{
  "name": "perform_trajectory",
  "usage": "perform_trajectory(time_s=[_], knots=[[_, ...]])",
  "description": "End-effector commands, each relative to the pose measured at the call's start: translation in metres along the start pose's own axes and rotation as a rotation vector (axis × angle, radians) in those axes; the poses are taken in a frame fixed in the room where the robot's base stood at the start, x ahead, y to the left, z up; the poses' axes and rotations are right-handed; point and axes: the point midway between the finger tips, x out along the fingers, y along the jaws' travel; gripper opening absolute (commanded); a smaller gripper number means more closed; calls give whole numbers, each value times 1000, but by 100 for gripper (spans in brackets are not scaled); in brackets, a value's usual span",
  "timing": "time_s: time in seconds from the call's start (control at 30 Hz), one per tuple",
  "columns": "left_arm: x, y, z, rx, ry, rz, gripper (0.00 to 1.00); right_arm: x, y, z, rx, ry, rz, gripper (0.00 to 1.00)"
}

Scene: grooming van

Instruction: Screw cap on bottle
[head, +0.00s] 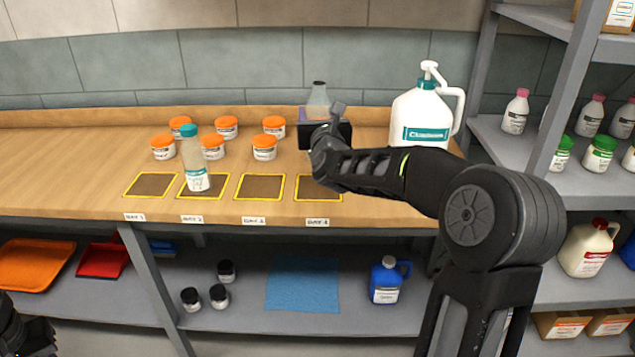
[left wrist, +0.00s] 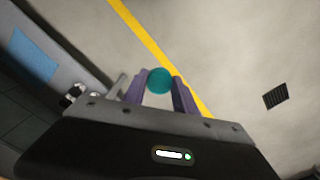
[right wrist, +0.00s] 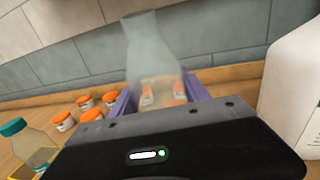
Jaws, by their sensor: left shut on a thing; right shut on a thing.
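A translucent bottle (right wrist: 155,55) is held upright between the purple fingers of my right gripper (right wrist: 160,95), which is shut on it. In the head view this bottle (head: 318,96) is above the back of the counter, with a dark top and no teal cap on its neck. My left gripper (left wrist: 160,88) is shut on a round teal cap (left wrist: 160,80), over the floor and away from the counter. A second bottle (head: 195,170) with a teal cap (head: 190,131) stands upright on a yellow-edged pad.
Several orange-lidded jars (head: 264,148) stand on the counter (head: 60,160) behind the pads (head: 260,187). A large white pump jug (head: 420,115) stands right of the held bottle. The lower shelf holds dark jars (head: 219,295), a blue cloth (head: 302,284) and a blue jug (head: 386,280).

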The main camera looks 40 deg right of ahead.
Motion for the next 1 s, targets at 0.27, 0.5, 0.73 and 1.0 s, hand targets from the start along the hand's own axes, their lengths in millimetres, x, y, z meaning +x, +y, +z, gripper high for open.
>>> perform_trajectory(time_s=[0.27, 0.5, 0.73, 1.0], knots=[[0, 0, 0, 0, 0, 0, 0, 0, 0, -8, -1, 2, 0, 0], [-3, 0, 0, 0, 0, 0, 0, 0, 0, -49, 0, 4, 0, 0], [-4, 0, 0, 0, 0, 0, 0, 0, 0, -63, 0, -1, 0, 0], [-4, 0, 0, 0, 0, 0, 0, 0, 0, -66, -1, 1, 0, 0]])
